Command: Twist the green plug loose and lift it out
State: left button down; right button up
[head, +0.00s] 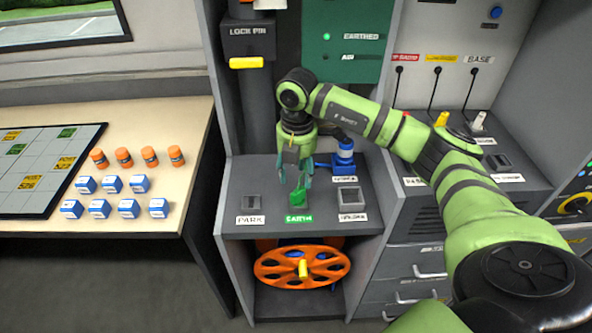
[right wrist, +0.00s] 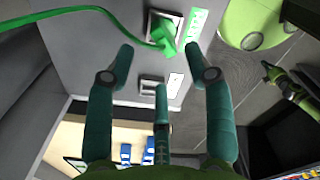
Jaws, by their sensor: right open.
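The green plug (head: 298,199) stands at the EARTH label (head: 298,218) on the grey shelf. In the right wrist view, the green plug (right wrist: 164,38) sits at a square socket, with a green cable running off to the left. My right gripper (head: 294,178) is above the plug, pointing down. Its teal fingers (right wrist: 160,66) are spread and empty, and the plug shows beyond their tips. I see no contact between fingers and plug. How deep the plug sits is hidden. My left gripper is not in the head view.
The PARK socket (head: 252,203) is left of the plug, and another empty socket (head: 351,198) is to the right. A blue plug (head: 344,155) stands behind that one. A table (head: 190,115) holds blue boxes and orange jars.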

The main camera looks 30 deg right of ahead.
aim_at(297, 191)
jog(key=shift+a+f+p, duration=0.1)
jog(key=shift+f+p, duration=0.45)
jog(key=shift+f, duration=2.85)
grip_shut()
